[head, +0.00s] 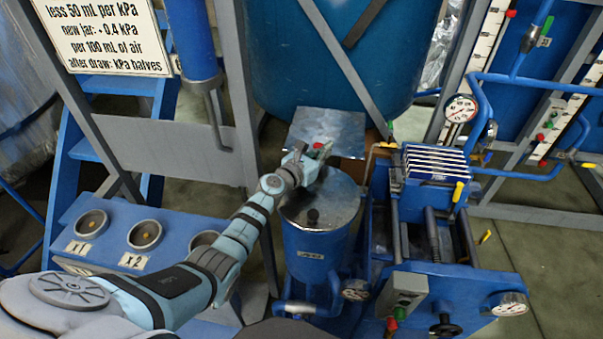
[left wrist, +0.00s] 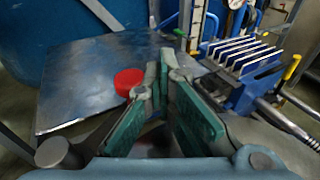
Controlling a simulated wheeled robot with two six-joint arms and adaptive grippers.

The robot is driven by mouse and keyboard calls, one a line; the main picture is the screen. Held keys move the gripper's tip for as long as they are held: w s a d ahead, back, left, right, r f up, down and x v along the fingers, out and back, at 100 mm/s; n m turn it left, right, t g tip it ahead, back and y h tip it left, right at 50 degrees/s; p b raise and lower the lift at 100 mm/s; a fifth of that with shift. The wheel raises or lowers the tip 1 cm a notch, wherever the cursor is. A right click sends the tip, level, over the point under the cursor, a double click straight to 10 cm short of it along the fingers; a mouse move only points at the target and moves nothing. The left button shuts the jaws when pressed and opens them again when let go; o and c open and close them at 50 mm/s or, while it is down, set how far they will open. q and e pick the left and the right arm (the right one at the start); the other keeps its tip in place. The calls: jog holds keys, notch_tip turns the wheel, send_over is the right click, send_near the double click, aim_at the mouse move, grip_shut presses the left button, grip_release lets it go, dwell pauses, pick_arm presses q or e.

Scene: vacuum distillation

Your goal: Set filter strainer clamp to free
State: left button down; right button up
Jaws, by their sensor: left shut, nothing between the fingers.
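A blue pot (head: 318,245) with a round metal lid (head: 335,197) and a dark knob stands in the middle of the head view; it looks like the strainer. A red cap (head: 319,146) shows by my left gripper and, in the left wrist view, as a red disc (left wrist: 128,80) just left of the fingers. I cannot tell whether it is the clamp's handle, or how the clamp is set. My left gripper (head: 315,158) is over the far edge of the lid, shut and empty; its green-padded fingers (left wrist: 165,72) meet at the tips. My right gripper is out of view.
A flat metal plate (head: 328,131) lies behind the pot, below a large blue tank (head: 330,60). A plate stack (head: 435,162) with a yellow lever (head: 458,191) stands right. Grey diagonal braces and blue pipes surround the space. A panel with round sockets (head: 145,235) is left.

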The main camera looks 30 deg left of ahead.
pick_arm(q)
jog(key=shift+s, duration=0.1)
dwell(0.8)
